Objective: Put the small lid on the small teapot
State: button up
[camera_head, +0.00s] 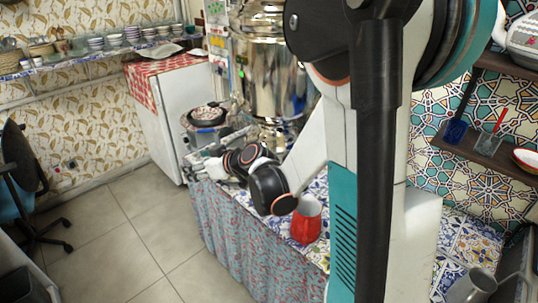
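My arm reaches left over the tiled counter, and my gripper (207,160) is at the counter's left end. It is small and partly hidden by my own wrist, so I cannot tell whether it is open or shut, or whether it holds anything. I cannot make out the small lid or the small teapot for certain. A large shiny metal samovar (268,75) stands behind the arm, partly covered by it. A metal vessel (478,287) is cut off at the bottom right; I cannot tell if it is the teapot.
A red jug (306,222) stands on the patterned counter near my forearm. A metal burner (206,116) with a dark round top is just beyond my gripper. A white fridge (172,100) and a chair (22,175) are at left. Floor (130,235) is clear.

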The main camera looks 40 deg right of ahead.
jog(key=s+d+f+n+g+y+b, duration=0.15)
jog(key=d+f, duration=0.25)
jog(key=d, duration=0.9)
jog(key=d+f+n+y, duration=0.2)
jog(key=d+f, duration=0.2)
jog(key=d, duration=0.9)
jog(key=shift+d+f+b, duration=0.15)
jog(key=shift+f+b, duration=0.65)
jog(key=shift+f, duration=0.65)
jog(key=shift+d+f+b, duration=0.1)
jog(key=shift+f+b, duration=0.65)
jog(key=shift+f, duration=0.65)
jog(key=shift+s+f+b, duration=0.1)
jog(key=shift+f+b, duration=0.45)
jog(key=shift+b, duration=0.4)
jog(key=o, duration=1.1)
